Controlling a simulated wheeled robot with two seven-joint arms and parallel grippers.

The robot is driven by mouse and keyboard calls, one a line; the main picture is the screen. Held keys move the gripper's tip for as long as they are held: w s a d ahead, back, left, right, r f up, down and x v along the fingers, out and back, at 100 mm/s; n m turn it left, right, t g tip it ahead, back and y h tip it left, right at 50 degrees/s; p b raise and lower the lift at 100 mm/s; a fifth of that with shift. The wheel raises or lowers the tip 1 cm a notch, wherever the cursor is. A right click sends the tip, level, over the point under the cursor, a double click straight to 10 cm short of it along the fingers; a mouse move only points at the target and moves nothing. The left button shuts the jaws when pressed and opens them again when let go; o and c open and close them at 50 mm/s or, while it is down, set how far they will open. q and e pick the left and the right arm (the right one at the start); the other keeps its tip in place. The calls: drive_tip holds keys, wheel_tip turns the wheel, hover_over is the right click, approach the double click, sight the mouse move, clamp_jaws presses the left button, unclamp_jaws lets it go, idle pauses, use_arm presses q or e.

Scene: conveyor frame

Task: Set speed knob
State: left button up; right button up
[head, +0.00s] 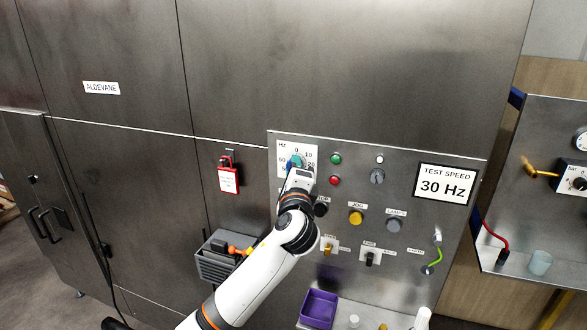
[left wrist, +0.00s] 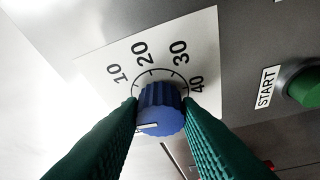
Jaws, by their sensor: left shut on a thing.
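The blue ribbed speed knob (left wrist: 160,108) stands on a white dial plate, with 10, 20, 30 and 40 readable around it in the left wrist view. A short white line shows on its face near the left finger; which number it points to I cannot tell. My left gripper (left wrist: 164,112) is shut on the knob, one green finger on each side. In the head view the left gripper (head: 296,163) covers most of the dial plate (head: 310,150). The sign TEST SPEED 30 Hz (head: 445,184) is on the panel at right. My right gripper is not in view.
A green START button (left wrist: 305,87) sits beside the dial. Red (head: 335,181), yellow (head: 355,217) and grey buttons and switches lie right of my arm. A red lockout tag (head: 228,180) and grey box (head: 213,266) are left. A purple bin (head: 319,308) is below.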

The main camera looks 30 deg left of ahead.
use_arm(q)
drive_tip(key=shift+n, duration=0.4)
drive_tip(key=o, duration=1)
drive_tip(key=b+v, duration=0.3)
drive_tip(key=v, duration=0.9)
drive_tip(key=shift+r, duration=0.15)
